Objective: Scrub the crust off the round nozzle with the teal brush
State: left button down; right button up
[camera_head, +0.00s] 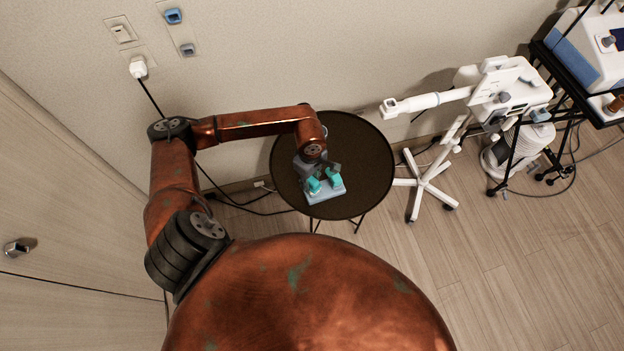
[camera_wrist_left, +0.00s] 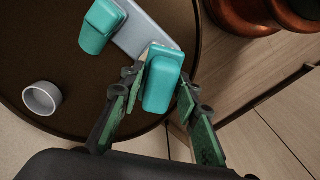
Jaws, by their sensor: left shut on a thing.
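Two teal blocks, which look like brush handles, are at a pale grey-blue holder on the round dark table. My left gripper (camera_head: 324,174) reaches down over the holder (camera_head: 328,192). In the left wrist view its fingers are closed around the nearer teal brush (camera_wrist_left: 163,86). The other teal piece (camera_wrist_left: 100,27) sits at the far end of the holder (camera_wrist_left: 143,32). I cannot tell whether the held brush still rests in the holder. The white machine's arm ends in a round nozzle (camera_head: 389,108), to the right of the table. Any crust on it is too small to see. My right gripper is not in view.
A small grey-white cup or ring (camera_wrist_left: 42,98) stands on the table (camera_head: 365,165). The white machine (camera_head: 505,92) stands on a legged base right of the table. A black cart (camera_head: 575,65) is at the far right. A wall is behind, with open floor lower right.

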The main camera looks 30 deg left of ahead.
pick_arm(q)
jog(key=shift+w+d+b, duration=0.6)
jog(key=shift+w+d, duration=0.05)
jog(key=shift+w, duration=0.25)
jog(key=shift+s+a, duration=0.1)
jog(key=shift+s+a, duration=0.6)
jog(key=shift+s, duration=0.25)
jog(key=shift+d, duration=0.1)
jog(key=shift+w+d+b, duration=0.3)
jog(key=shift+w+d, duration=0.35)
jog(key=shift+w, duration=0.3)
